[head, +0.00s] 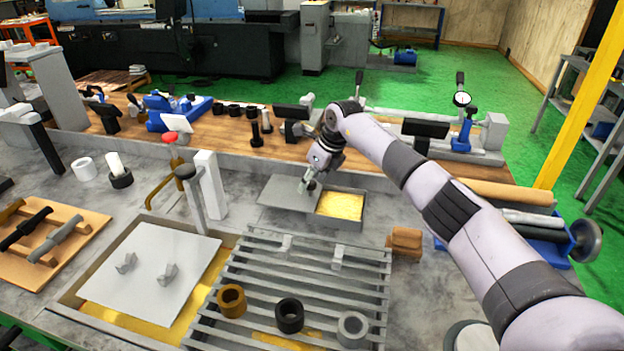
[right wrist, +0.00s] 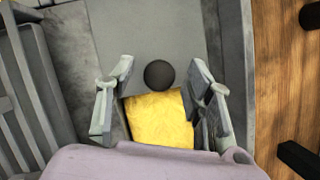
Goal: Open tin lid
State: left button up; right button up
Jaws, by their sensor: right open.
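The grey tin (head: 337,222) sits on the bench near the middle of the head view, with yellow contents showing in its right part. Its flat grey lid (head: 280,190) lies to the left, so the tin is partly uncovered; the lid also shows in the right wrist view (right wrist: 145,32). A round black knob (right wrist: 159,74) shows near the lid's edge. My right gripper (head: 307,186) is over the lid's right part. In the right wrist view its fingers (right wrist: 164,92) are apart on either side of the knob, and I cannot tell whether they touch it. My left gripper is not in view.
A slatted grey rack (head: 215,312) with several rings stands in front of the tin. A small brown block (head: 405,242) is to its right. A white post (head: 209,183) stands to the left. A wooden shelf strip with gauges runs behind.

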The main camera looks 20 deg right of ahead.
jog(key=v, duration=1.2)
jog(key=shift+f, duration=0.1)
